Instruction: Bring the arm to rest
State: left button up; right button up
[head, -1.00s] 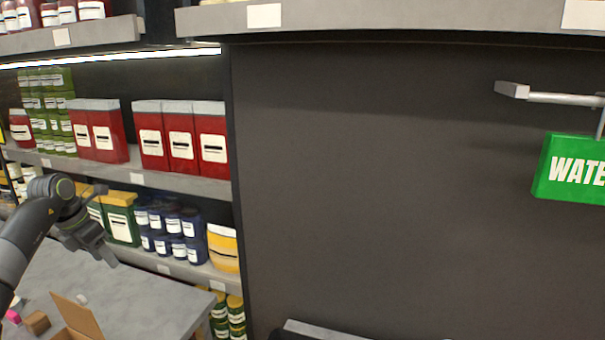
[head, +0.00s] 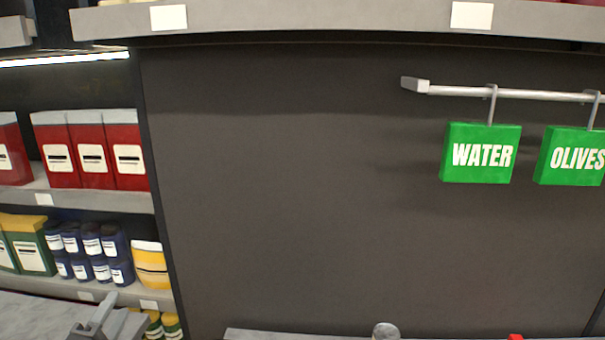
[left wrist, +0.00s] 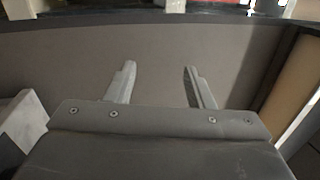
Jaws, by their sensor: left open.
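My left gripper (head: 97,325) shows at the bottom left edge of the head view, in front of the lower shelf. Most of its arm is out of that view. In the left wrist view the two fingers of the left gripper (left wrist: 160,85) stand wide apart with nothing between them. A plain brown-grey surface lies beyond them. My right gripper is in neither view.
A shelf (head: 95,200) with red boxes (head: 90,150) and blue cans (head: 92,243) stands at the left. Green signs reading WATER (head: 481,153) and OLIVES (head: 572,156) hang from a rail (head: 530,94) at the right. A grey tabletop (head: 30,317) shows at bottom left.

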pick_arm(q)
jog(key=s+f+n+g+y, duration=0.3)
jog(key=s+f+n+g, duration=0.3)
jog(key=s+f+n, duration=0.4)
jog(key=s+f+n+g+y, duration=0.3)
jog(key=s+f+n+g, duration=0.4)
jog(key=s, duration=0.4)
jog(key=s+d+f+n+g+h, duration=0.35)
jog(key=s+d, duration=0.45)
jog(key=s, duration=0.3)
notch_tip(320, 180, down, 27)
jog(key=a+g+b, duration=0.2)
jog(key=b, duration=0.2)
jog(key=s+f+b, duration=0.1)
jog(key=s+f, duration=0.6)
jog(key=f, duration=0.3)
jog(key=s+d+f+b, duration=0.1)
jog(key=s+f+b, duration=0.1)
jog(key=s+f, duration=0.6)
jog(key=shift+s+f+m+g, duration=0.2)
jog(key=shift+f+m+g, duration=0.2)
jog(key=shift+f, duration=0.45)
jog(key=shift+d+h, duration=0.1)
jog(key=shift+h, duration=0.15)
